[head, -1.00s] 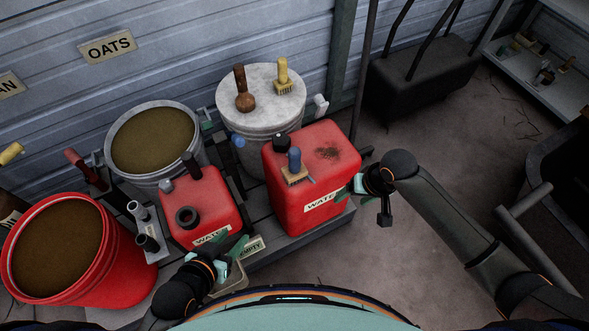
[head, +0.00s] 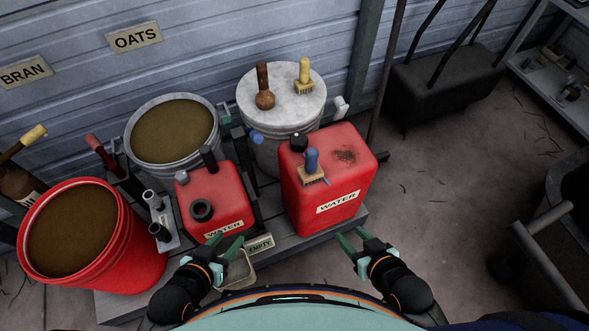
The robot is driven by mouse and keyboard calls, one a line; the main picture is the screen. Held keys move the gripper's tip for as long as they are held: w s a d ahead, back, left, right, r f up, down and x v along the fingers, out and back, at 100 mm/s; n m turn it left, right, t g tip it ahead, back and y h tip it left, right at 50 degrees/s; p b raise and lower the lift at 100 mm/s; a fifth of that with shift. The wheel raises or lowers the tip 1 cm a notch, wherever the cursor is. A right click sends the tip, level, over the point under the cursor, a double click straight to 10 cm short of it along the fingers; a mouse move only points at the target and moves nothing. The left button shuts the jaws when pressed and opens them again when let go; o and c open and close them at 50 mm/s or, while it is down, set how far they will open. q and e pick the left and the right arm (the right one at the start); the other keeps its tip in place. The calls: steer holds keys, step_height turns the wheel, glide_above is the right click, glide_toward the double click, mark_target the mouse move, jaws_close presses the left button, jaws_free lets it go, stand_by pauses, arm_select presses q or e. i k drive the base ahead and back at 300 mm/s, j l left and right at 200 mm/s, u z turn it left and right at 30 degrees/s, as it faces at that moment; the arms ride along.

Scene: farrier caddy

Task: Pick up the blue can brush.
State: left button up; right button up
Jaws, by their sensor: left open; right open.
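A brush with a blue handle (head: 312,160) and a tan bristle block stands on top of the large red water can (head: 338,186), near its front left edge. My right gripper (head: 352,239) is open and empty, in front of and below the can's lower right side, apart from the brush. My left gripper (head: 228,247) is open, in front of the smaller red water can (head: 214,207), close to a small tray labelled EMPTY (head: 259,245).
A white-lidded bucket (head: 283,105) behind holds a brown-handled tool (head: 264,88) and a yellow-handled brush (head: 304,77). A grain bucket (head: 172,133) and a red bucket (head: 80,232) stand left. A black cap (head: 298,142) rises beside the blue brush.

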mark_target(312, 171)
steer(key=u, duration=1.25)
steer(key=k+l+u, duration=0.35)
steer(key=k+u, duration=0.15)
steer(key=k+l, duration=0.4)
steer(key=i, duration=0.15)
